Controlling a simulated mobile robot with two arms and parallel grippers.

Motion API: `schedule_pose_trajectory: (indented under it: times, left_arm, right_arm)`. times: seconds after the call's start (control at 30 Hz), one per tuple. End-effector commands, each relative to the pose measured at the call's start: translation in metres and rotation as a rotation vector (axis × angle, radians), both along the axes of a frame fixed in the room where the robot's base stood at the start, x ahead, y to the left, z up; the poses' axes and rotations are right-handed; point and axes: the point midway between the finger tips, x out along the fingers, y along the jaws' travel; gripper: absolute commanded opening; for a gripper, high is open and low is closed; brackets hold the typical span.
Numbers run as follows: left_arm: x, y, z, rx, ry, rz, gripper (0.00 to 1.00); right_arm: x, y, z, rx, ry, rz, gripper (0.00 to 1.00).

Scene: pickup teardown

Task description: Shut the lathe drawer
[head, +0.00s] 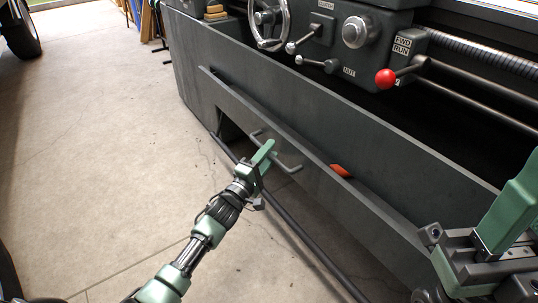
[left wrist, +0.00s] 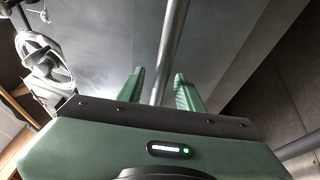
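The lathe drawer (head: 325,187) is a long dark grey front low on the lathe. It stands out from the lathe body, with a gap along its top edge, so it is partly open. Its bar handle (head: 287,167) is on the outer face. My left gripper (head: 268,152) is at the handle. In the left wrist view the handle bar (left wrist: 170,45) runs between the two green fingers (left wrist: 160,88), which stand apart with gaps beside the bar. My right gripper (head: 500,235) is at the lower right, cut by the frame edge; its fingertips are not clear.
An orange item (head: 341,171) shows in the drawer gap. The lathe (head: 330,110) rises behind, with a handwheel (head: 268,20) and a red-knobbed lever (head: 385,79). A dark rail (head: 290,220) runs low below the drawer. The concrete floor (head: 95,130) at left is clear.

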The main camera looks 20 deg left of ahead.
Motion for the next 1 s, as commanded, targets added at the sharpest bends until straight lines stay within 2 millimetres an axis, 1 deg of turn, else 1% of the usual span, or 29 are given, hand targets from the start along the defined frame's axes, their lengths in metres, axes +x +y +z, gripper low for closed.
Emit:
schedule_pose_trajectory:
  times: [0.07, 0.1, 0.17, 0.2, 0.23, 1.0]
  left_arm:
    - [-0.0001, -0.0001, 0.0001, 0.0, 0.0, 0.0, 0.36]
    - [-0.0001, -0.0001, 0.0001, 0.0, 0.0, 0.0, 0.31]
    - [-0.0002, 0.0, 0.0001, 0.0, 0.0, 0.0, 0.14]
    - [-0.0002, 0.0, 0.0001, 0.0, 0.0, 0.0, 0.03]
    - [-0.0002, 0.0, 0.0001, 0.0, 0.0, 0.0, 0.0]
    - [-0.0005, 0.0001, -0.0006, 0.001, 0.001, 0.0, 0.0]
  right_arm:
    - [-0.0001, 0.0, 0.0003, 0.0, 0.0, 0.0, 0.36]
    - [-0.0001, 0.0, 0.0003, 0.0, 0.0, 0.0, 0.36]
    - [0.0, 0.0, 0.0002, 0.0, 0.0, 0.0, 0.36]
    - [0.0, 0.0, 0.0002, 0.0, 0.0, 0.0, 0.36]
    - [0.0, 0.0, 0.0002, 0.0, 0.0, 0.0, 0.36]
    - [0.0003, 0.0001, -0.0002, 0.001, 0.001, 0.0, 0.36]
